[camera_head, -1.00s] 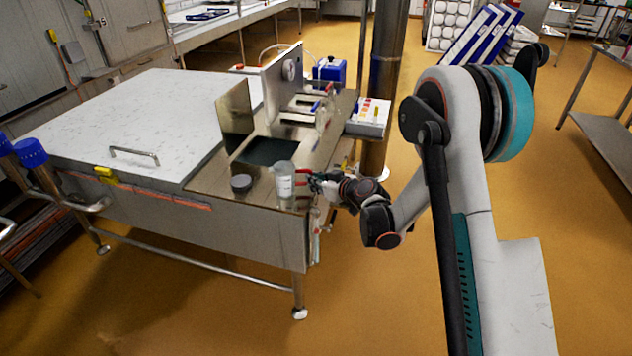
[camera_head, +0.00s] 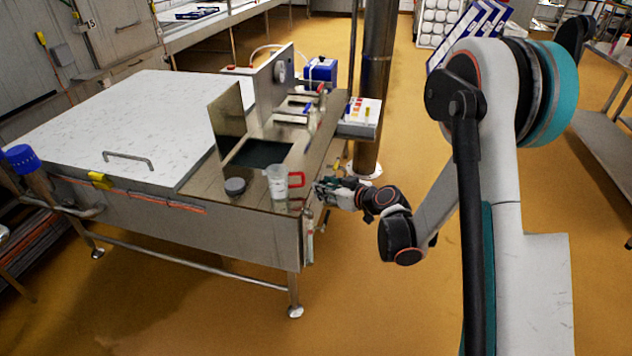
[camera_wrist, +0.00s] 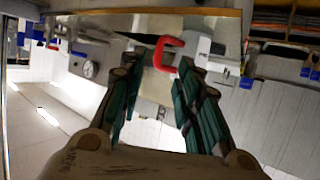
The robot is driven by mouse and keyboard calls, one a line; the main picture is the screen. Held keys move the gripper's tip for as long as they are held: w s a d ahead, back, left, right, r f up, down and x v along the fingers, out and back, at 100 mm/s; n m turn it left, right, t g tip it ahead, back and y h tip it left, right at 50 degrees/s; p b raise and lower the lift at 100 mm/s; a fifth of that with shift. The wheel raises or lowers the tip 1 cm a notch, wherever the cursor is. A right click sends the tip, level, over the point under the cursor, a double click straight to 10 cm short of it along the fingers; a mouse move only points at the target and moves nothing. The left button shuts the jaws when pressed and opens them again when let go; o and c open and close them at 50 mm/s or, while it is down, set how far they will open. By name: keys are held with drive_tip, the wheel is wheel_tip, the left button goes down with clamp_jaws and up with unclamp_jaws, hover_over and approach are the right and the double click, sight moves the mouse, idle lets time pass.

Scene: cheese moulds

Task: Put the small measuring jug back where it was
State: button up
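The small measuring jug (camera_head: 277,183) is a clear, pale cup with a red handle. It stands upright on the steel side shelf (camera_head: 222,184), close to its front right corner, with the handle toward my gripper. My gripper (camera_head: 320,187) is just right of the handle, with a small gap between them. In the wrist view, my gripper (camera_wrist: 162,68) has its green fingers spread apart and holds nothing. The jug's red handle (camera_wrist: 160,54) shows beyond the fingertips, with part of the pale body (camera_wrist: 190,44) behind it.
An upright steel plate (camera_head: 228,122) and a gauge panel (camera_head: 276,78) rise behind. A box with coloured patches (camera_head: 361,116) sits at the right edge, beside a steel column (camera_head: 373,85).

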drive_tip(key=s+d+r+m+g+h, duration=0.2)
drive_tip(key=s+d+r+m+h, duration=0.15)
drive_tip(key=s+r, duration=1.2)
drive_tip(key=s+d+r+m+g+h, duration=0.1)
drive_tip(key=s+d+h, duration=0.1)
drive_tip(key=s, duration=0.8)
drive_tip(key=s+d+r+m+g+h, duration=0.1)
drive_tip(key=s+d, duration=0.3)
drive_tip(key=s, duration=0.6)
drive_tip(key=shift+d+r+m+h, duration=0.3)
drive_tip(key=shift+m+h, duration=0.25)
drive_tip(key=shift+m, duration=0.2)
